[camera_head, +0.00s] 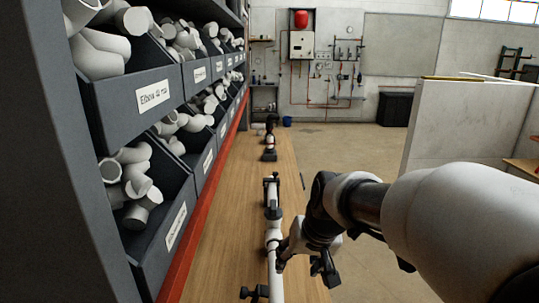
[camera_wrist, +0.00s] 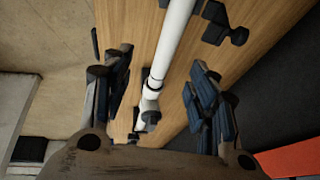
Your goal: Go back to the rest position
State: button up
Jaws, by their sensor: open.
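My gripper (camera_head: 304,260) is open at the end of my arm, low over the wooden bench at lower right of the head view. In the wrist view its two dark padded fingers (camera_wrist: 161,65) stand wide apart with nothing held between them. A white pipe (camera_head: 273,240) lies along the bench, just left of my gripper in the head view. In the wrist view the pipe (camera_wrist: 172,40) runs through the gap between the fingers, apart from both. Whether the fingers reach down around the pipe or stay above it, I cannot tell.
Black clamps (camera_head: 271,188) sit along the bench (camera_head: 230,220) by the pipe. Bins (camera_head: 152,95) of white fittings line the rack at left. A pale partition (camera_head: 460,120) stands at right. Open floor (camera_head: 345,140) lies beyond the bench.

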jog(key=s+d+h, duration=0.1)
jog(key=s+d, duration=0.2)
jog(key=s, duration=0.9)
jog(key=s+d+r, duration=0.1)
jog(key=s+d, duration=0.3)
jog(key=s, duration=0.9)
jog(key=shift+d+h, duration=0.15)
jog(key=shift+h, duration=0.25)
jog(key=shift+r, duration=0.1)
